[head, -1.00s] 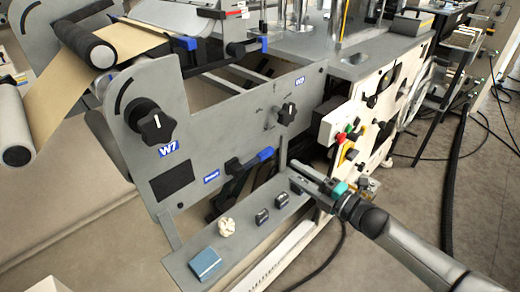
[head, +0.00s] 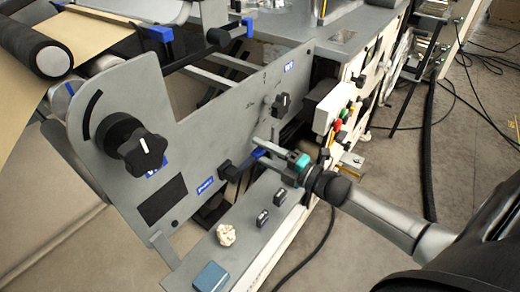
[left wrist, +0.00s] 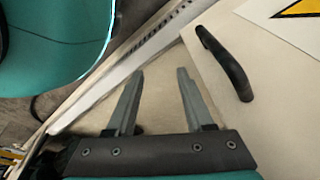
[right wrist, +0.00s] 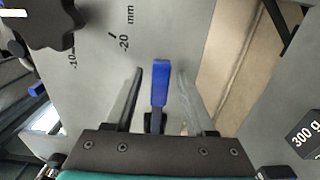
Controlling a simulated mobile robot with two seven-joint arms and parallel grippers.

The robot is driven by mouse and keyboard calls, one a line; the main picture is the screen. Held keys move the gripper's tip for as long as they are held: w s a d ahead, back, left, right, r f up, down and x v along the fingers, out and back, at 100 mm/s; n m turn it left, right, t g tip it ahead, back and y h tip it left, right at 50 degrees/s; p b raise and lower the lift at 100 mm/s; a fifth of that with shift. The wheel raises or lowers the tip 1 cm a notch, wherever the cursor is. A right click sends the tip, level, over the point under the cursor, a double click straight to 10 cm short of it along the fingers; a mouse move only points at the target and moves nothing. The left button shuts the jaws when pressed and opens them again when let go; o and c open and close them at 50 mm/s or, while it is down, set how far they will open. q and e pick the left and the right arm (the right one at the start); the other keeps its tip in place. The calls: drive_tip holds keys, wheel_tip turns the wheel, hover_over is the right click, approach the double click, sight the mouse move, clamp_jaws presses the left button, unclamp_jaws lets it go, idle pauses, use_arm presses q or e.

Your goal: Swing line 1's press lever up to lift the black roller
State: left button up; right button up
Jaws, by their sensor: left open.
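A blue-handled lever (head: 232,171) sticks out from the lower grey side plate beside a small blue label. It also shows in the right wrist view (right wrist: 160,82), its blue end between my fingers. My right gripper (head: 262,148) is at the lever's free end, with its fingers apart on either side and no clear contact. A black roller (head: 36,50) with a grey end lies at the top left over brown paper; I cannot tell whether this lever moves it. My left gripper (left wrist: 158,75) is open and empty in the left wrist view, over pale panels.
Two small dark weights (head: 271,207) stand on the grey shelf below the lever, with a crumpled pale lump (head: 226,235) and a blue box (head: 210,276). A black star knob (head: 140,153) and a smaller knob (head: 281,103) project from the plate.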

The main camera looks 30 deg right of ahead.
clamp_jaws()
idle(1.3)
